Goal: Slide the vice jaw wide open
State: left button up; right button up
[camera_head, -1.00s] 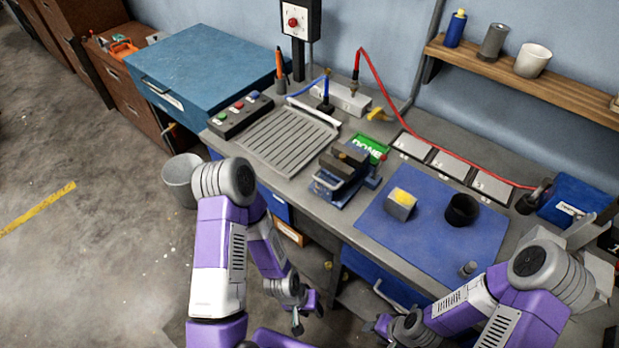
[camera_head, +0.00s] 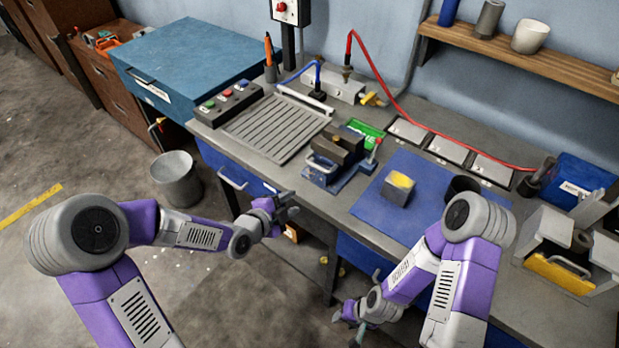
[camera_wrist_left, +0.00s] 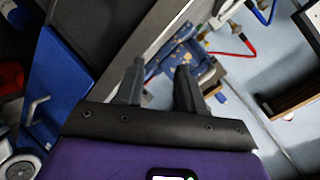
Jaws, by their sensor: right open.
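The vice (camera_head: 325,172) stands on the workbench, with a blue base and dark jaw blocks (camera_head: 338,146). A metal handle loop shows at its front left. How wide its jaws stand apart is hard to tell. My left gripper (camera_head: 290,207) is just off the bench's front edge, left of and below the vice, apart from it. In the left wrist view its two dark fingers (camera_wrist_left: 158,88) stand apart with nothing between them, and the blue vice (camera_wrist_left: 186,60) shows beyond them. My right gripper (camera_head: 348,318) is open and empty, low in front of the bench.
A blue mat (camera_head: 375,207) with a yellow-topped grey block (camera_head: 397,189) and a dark cup (camera_head: 461,188) lies right of the vice. A slatted tray (camera_head: 275,128) is at its left. A bin (camera_head: 176,180) stands on the floor.

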aim_at(314, 167)
pick_arm(q)
notch_tip(314, 167, up, 7)
jog(key=w+d+m+t+h+b, duration=0.1)
jog(key=w+d+m+t+h, duration=0.1)
jog(key=m, duration=0.4)
jog(key=x, duration=0.6)
jog(key=shift+w+f+b, duration=0.3)
jog(key=shift+w, duration=0.05)
grip_shut()
